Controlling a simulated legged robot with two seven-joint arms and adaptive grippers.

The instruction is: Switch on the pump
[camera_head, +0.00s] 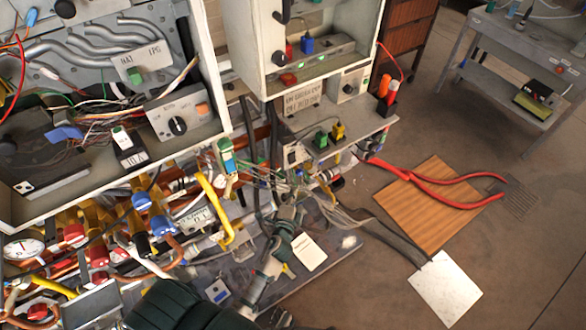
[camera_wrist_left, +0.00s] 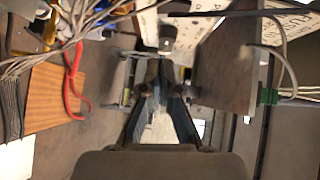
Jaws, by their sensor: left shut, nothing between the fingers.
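No part is clearly marked as the pump. A control panel (camera_head: 178,117) with a black rotary knob and an orange button is in the left cabinet. Above it is a smaller panel (camera_head: 144,62) with a green switch. Another small black knob (camera_head: 348,89) is on the middle cabinet. My left arm rises from the bottom of the head view, and my left gripper (camera_head: 297,203) is near pipes and cables below the middle shelf. In the left wrist view the fingers (camera_wrist_left: 160,72) converge, shut and empty. A grey round knob (camera_wrist_left: 168,32) on a cream panel is beyond them. My right gripper is not visible.
Red-handled pliers (camera_head: 430,180) lie over a wooden board (camera_head: 425,205) on the floor. A white sheet (camera_head: 445,288) is nearby. Cables (camera_head: 350,215) and yellow-handled pipes (camera_head: 215,205) crowd the space around the gripper. A metal table (camera_head: 500,50) stands at back right; the floor between is open.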

